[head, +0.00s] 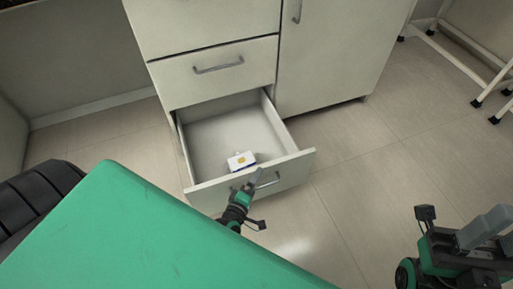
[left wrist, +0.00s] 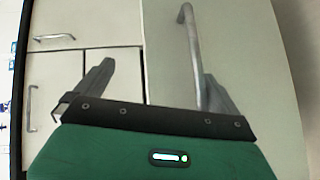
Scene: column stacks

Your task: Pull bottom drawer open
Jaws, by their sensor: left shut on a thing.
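The bottom drawer (head: 213,196) of the white cabinet is pulled out, and its inside shows in the head view. Its metal bar handle (head: 268,180) is on the front panel, and it also shows in the left wrist view (left wrist: 190,50), reaching between the fingers close to the right-hand one. My left gripper (head: 256,178) is at this handle and shut on it. My right gripper (head: 484,228) is at the lower right of the head view, away from the cabinet; its fingertips are not clear.
A small white box with a yellow mark (head: 241,160) lies in the drawer near its front. The drawer above (head: 215,72) is closed. A cabinet door (head: 335,55) stands to the right. White table legs (head: 460,55) are at the upper right. Tiled floor (head: 370,150) lies clear between.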

